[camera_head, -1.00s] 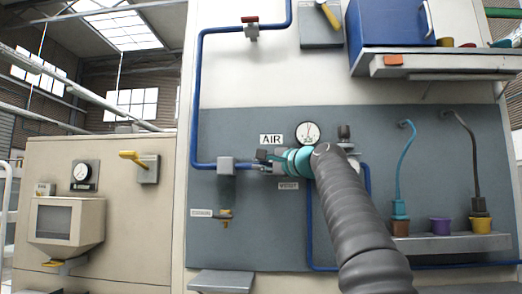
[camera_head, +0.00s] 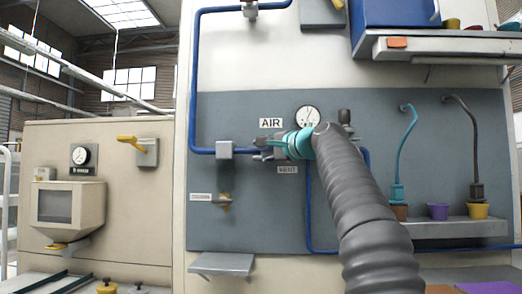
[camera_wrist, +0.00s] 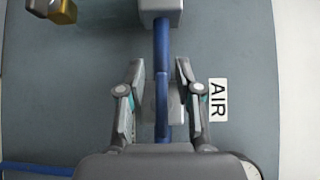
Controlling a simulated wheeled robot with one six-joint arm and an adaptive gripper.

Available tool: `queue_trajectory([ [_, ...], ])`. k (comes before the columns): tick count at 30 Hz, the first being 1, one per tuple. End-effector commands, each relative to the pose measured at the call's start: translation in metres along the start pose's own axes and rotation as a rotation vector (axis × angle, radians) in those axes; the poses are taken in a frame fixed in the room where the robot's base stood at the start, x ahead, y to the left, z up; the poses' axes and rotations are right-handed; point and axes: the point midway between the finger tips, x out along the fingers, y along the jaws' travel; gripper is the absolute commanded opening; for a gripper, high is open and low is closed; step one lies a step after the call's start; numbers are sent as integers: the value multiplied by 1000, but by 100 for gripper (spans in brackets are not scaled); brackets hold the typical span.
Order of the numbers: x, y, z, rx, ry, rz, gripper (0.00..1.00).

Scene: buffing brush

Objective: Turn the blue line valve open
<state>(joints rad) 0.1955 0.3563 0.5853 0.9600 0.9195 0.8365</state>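A blue pipe (camera_head: 195,80) runs down the panel and bends right to a grey block (camera_head: 224,149). In the wrist view the pipe (camera_wrist: 162,45) runs between the two fingers, with a slightly wider blue piece (camera_wrist: 162,105), perhaps the valve handle, in line with it. A pale grey body (camera_wrist: 150,108) shows behind that piece. My gripper (camera_wrist: 160,68) is open, one finger on each side of the pipe, with gaps visible. In the head view my gripper (camera_head: 270,148) is just below the AIR label (camera_head: 271,122), and my arm hides much of the fitting there.
A gauge (camera_head: 308,117) is above my wrist. A grey ledge (camera_head: 222,263) juts out lower down. At right, a shelf (camera_head: 440,229) holds pots and hoses. A yellow lever (camera_head: 130,141) is on the left cabinet.

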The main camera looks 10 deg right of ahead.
Motion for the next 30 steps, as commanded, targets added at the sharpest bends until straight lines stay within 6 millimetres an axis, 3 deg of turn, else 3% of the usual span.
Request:
queue_trajectory([
  [8, 0, 0, 2, 0, -3, 0, 36],
  [14, -12, -2, 2, 0, -3, -1, 36],
  [30, -101, 0, -1, 0, 3, 1, 36],
])
